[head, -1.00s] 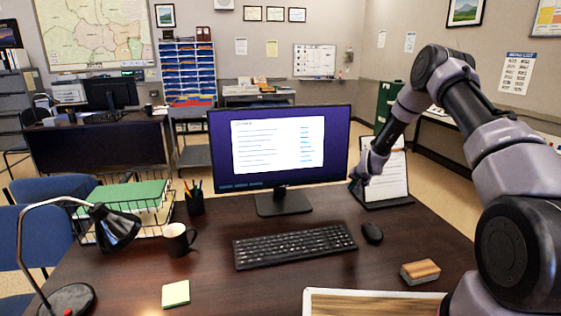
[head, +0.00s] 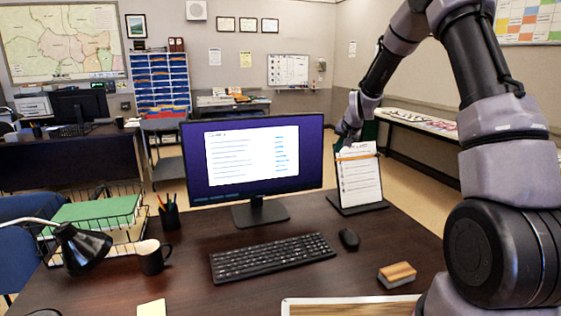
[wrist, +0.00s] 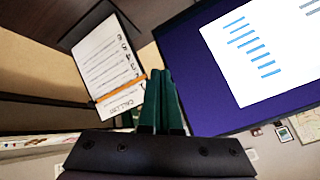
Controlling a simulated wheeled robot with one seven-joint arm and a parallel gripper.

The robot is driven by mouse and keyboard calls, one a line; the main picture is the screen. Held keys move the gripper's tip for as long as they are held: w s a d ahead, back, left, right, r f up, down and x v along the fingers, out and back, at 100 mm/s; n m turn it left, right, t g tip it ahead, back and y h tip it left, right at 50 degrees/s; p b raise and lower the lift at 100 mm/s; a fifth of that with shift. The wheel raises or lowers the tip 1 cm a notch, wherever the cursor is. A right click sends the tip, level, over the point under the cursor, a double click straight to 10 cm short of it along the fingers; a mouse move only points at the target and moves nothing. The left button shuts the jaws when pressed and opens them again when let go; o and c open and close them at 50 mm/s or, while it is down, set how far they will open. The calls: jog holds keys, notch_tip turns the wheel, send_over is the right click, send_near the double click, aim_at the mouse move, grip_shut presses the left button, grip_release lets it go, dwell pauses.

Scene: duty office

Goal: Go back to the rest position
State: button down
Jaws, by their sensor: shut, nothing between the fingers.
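My gripper (head: 347,136) is raised above the desk, at the top left of the paper stand and right of the monitor, in the head view. In the wrist view its two green fingers (wrist: 162,102) are together with nothing between them. The paper stand (head: 358,178) holds a printed sheet, with an orange pencil-like strip (wrist: 120,86) lying across it in the wrist view. My arm rises on the right side of the head view and bends over toward the stand.
The monitor (head: 254,162) stands left of my gripper. The keyboard (head: 272,258), mouse (head: 349,239), wooden-topped block (head: 397,274), mug (head: 152,257), pen cup (head: 169,215) and lamp (head: 80,246) are on the dark desk. A wood-framed board (head: 350,306) lies at the front edge.

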jog(key=s+a+f+v, duration=0.1)
jog(key=v, duration=1.3)
jog(key=s+f+v, duration=0.1)
jog(key=s+v, duration=0.1)
jog(key=v, duration=1.1)
jog(key=s+d+r, duration=0.1)
jog(key=s+r, duration=0.2)
jog(key=s, duration=2.1)
jog(key=shift+r+g+y, duration=0.25)
jog(key=shift+g+y, duration=0.05)
